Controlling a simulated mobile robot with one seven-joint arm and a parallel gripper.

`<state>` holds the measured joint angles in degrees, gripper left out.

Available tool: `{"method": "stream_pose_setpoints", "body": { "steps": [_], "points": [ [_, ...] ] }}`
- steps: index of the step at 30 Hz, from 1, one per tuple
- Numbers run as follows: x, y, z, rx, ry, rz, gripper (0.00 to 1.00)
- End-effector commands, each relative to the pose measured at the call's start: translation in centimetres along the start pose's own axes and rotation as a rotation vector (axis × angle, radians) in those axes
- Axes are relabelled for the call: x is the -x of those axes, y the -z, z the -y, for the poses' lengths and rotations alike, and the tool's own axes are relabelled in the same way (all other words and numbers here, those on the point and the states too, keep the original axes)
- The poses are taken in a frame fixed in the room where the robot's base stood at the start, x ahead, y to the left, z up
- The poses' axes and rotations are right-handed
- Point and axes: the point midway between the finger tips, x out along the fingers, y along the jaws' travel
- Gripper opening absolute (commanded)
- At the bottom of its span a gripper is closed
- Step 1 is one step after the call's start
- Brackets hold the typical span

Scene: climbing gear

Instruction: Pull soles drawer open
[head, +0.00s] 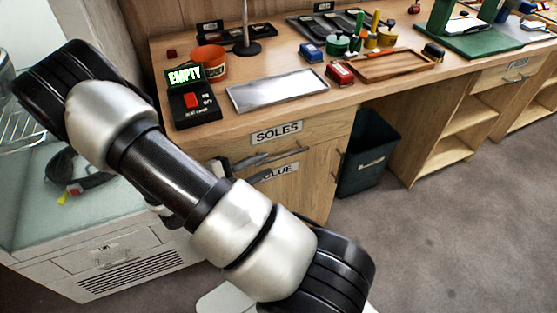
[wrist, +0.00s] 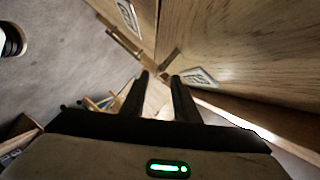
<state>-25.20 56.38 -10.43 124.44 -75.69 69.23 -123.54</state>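The drawer labelled SOLES (head: 277,132) is at the top of the wooden cabinet below the bench top and looks shut. A metal bar handle (head: 290,153) runs across its front below the label. My gripper (head: 263,164) is beside the left part of this handle, partly hidden by my own arm in the head view. In the wrist view my gripper's two dark fingers (wrist: 158,75) are apart, so it is open. A brass-coloured bar (wrist: 125,42) lies just beyond the fingertips. I cannot tell whether the fingers touch it or are around it.
The bench top holds a metal tray (head: 278,90), an EMPTY sign box (head: 190,98) and an orange pot (head: 210,64). A glass-topped white unit (head: 110,255) is at left.

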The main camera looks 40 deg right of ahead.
Motion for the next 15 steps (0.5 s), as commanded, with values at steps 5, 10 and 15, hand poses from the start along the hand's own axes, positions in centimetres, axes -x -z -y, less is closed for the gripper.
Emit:
{"method": "stream_pose_setpoints", "body": {
  "steps": [5,10,15],
  "points": [
    [-3.8,0.0,-0.3,0.000,-0.001,-0.004,0.28],
    [-6.0,0.0,-0.2,-0.001,-0.001,-0.002,0.28],
    [-7.0,0.1,-0.1,0.000,-0.001,-0.001,0.28]
  ]
}}
